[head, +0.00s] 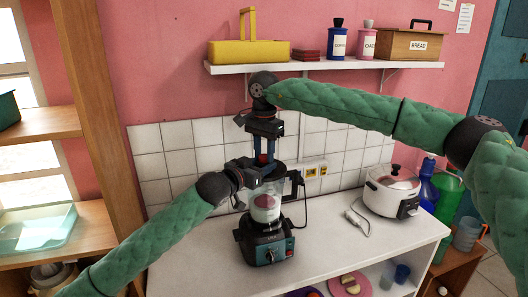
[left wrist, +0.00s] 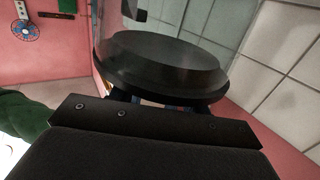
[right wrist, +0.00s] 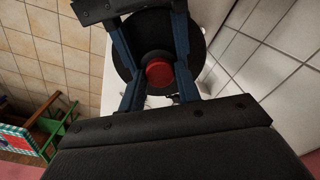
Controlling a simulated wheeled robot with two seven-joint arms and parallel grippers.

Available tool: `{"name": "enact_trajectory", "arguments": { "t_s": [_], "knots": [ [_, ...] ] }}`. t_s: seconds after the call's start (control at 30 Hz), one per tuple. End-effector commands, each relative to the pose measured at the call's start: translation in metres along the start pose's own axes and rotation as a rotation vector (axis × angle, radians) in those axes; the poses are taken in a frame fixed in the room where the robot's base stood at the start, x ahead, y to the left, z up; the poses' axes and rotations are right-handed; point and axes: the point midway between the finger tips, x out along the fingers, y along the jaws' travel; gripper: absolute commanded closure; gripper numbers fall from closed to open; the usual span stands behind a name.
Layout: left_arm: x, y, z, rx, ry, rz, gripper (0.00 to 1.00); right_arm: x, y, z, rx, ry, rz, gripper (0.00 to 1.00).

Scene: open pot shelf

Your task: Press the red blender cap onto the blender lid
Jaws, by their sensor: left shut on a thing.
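The blender (head: 266,245) stands on the white counter, with a clear jar (head: 265,207) and dark round lid (head: 277,172). The lid fills the middle of the left wrist view (left wrist: 160,65). My left gripper (head: 262,172) is shut on the lid from the left; its fingertips are mostly hidden. The red cap (right wrist: 158,72) shows at the middle of the lid in the right wrist view. My right gripper (right wrist: 158,85) points down from above with its blue fingers open on either side of the cap. I cannot tell whether the cap is fully seated.
A rice cooker (head: 392,190) stands to the right on the counter (head: 330,235). A wall shelf (head: 330,66) above carries a yellow basket (head: 248,50), jars and a bread box (head: 412,44). The counter front between blender and cooker is mostly clear.

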Motion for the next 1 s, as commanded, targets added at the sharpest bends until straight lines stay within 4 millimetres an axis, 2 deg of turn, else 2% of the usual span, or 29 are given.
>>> {"name": "enact_trajectory", "arguments": {
  "t_s": [0.03,0.17,0.27,0.53,0.8,0.83,0.93,1.0],
  "knots": [
    [-0.001,-0.001,-0.007,0.0,0.013,0.001,0.94,0.013,0.002,0.0,-0.001,-0.004,0.014,0.62],
    [-0.001,-0.001,-0.007,0.0,0.014,0.001,0.94,0.011,0.002,0.0,-0.001,-0.004,0.014,0.62],
    [-0.001,-0.001,-0.008,0.001,0.014,0.0,0.94,0.005,0.002,0.0,0.0,-0.004,0.014,0.62],
    [-0.001,-0.001,-0.005,0.001,0.009,0.0,0.95,-0.029,0.001,0.0,0.0,-0.002,0.01,0.62],
    [0.0,-0.001,-0.003,0.001,0.005,0.0,0.95,-0.035,0.001,0.0,0.0,-0.002,0.007,0.62],
    [0.0,-0.001,-0.003,0.001,0.005,0.0,0.95,-0.035,0.001,0.0,0.0,-0.002,0.007,0.64],
    [0.0,-0.001,-0.003,0.001,0.004,0.0,0.95,-0.035,0.001,0.0,0.0,-0.002,0.006,0.84],
    [0.0,-0.001,-0.002,0.001,0.004,0.0,0.95,-0.036,0.001,0.0,0.0,-0.002,0.006,0.85]
  ]
}}
